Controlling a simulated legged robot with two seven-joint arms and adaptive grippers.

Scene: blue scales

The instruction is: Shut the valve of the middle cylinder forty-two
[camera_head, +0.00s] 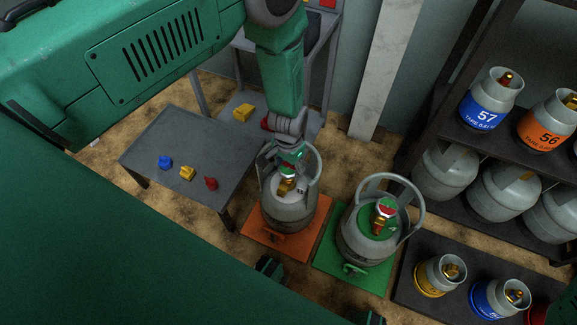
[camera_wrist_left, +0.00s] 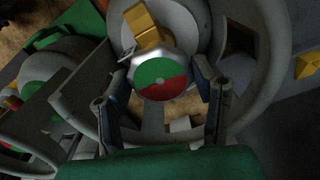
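A grey gas cylinder (camera_head: 287,214) with a tall collar stands upright on an orange mat (camera_head: 262,240). A second grey cylinder (camera_head: 362,240) with a green top and a red-and-green valve knob (camera_head: 386,207) stands on a green mat (camera_head: 328,258). I cannot read forty-two on either. My left gripper (camera_head: 288,168) points down inside the collar of the cylinder on the orange mat. In the left wrist view its fingers (camera_wrist_left: 162,100) are apart, on either side of a round valve knob (camera_wrist_left: 160,78), green above and red below. Contact with the knob is unclear.
A grey table (camera_head: 180,140) at the left holds small blue, yellow and red pieces. A dark rack (camera_head: 440,135) with cylinders stands at the right. A low dark platform (camera_head: 420,303) with small cylinders is at the lower right. The collars closely surround the valves.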

